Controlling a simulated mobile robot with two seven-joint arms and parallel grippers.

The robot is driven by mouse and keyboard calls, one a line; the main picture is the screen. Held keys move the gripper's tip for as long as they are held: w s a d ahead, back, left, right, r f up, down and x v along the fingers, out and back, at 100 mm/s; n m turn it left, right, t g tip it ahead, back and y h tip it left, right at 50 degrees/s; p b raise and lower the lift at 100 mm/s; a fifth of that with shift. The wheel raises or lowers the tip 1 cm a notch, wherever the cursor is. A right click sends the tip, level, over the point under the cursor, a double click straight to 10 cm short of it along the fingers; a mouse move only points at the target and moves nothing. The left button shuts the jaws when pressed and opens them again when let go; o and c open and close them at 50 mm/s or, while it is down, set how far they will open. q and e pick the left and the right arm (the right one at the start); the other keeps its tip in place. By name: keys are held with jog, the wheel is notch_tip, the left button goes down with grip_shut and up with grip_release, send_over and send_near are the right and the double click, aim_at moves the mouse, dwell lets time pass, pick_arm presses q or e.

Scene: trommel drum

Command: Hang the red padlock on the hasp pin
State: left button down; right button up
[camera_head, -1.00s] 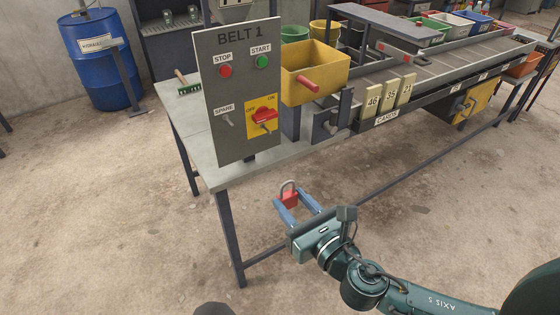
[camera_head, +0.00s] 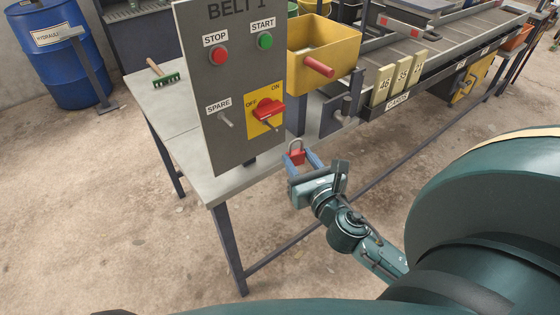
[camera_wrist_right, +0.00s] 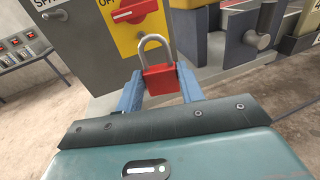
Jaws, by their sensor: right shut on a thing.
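The red padlock (camera_head: 297,155) has a grey shackle pointing up and sits between the blue fingers of my right gripper (camera_head: 302,163), which is shut on its body. The wrist view also shows the padlock (camera_wrist_right: 161,79) between the fingers (camera_wrist_right: 160,90). A small pin (camera_head: 273,125) sticks out under the red rotary switch (camera_head: 266,109) on the yellow plate; I take it for the hasp pin. The padlock is below and right of it in the head view, apart from the panel. In the wrist view the shackle overlaps the yellow plate (camera_wrist_right: 122,33). My left gripper is out of view.
The grey BELT 1 panel (camera_head: 217,88) stands on the table (camera_head: 187,160). To its right are a yellow bin (camera_head: 325,52) with a red handle and a dark bracket with a knob (camera_head: 345,104). A green brush (camera_head: 165,78) lies behind the panel. Open floor lies in front.

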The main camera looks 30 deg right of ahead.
jog(key=shift+w, duration=0.7)
jog(key=shift+w+a, duration=0.1)
jog(key=shift+w, duration=0.65)
pick_arm(q)
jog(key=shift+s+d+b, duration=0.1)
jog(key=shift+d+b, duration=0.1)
jog(key=shift+b, duration=0.15)
pick_arm(e)
jog(key=shift+w+a+f, duration=0.1)
jog(key=shift+w+f, duration=0.1)
jog(key=shift+w, duration=0.85)
jog(key=shift+w+a+f, duration=0.1)
jog(key=shift+w+f, duration=0.1)
jog(key=shift+w, duration=0.8)
jog(key=shift+w+a+f, duration=0.1)
jog(key=shift+w+f, duration=0.1)
jog(key=shift+w, duration=0.85)
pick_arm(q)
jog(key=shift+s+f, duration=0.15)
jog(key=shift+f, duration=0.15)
pick_arm(e)
jog(key=o, duration=1.1)
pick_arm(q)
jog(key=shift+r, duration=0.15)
pick_arm(e)
jog(key=shift+f, duration=0.1)
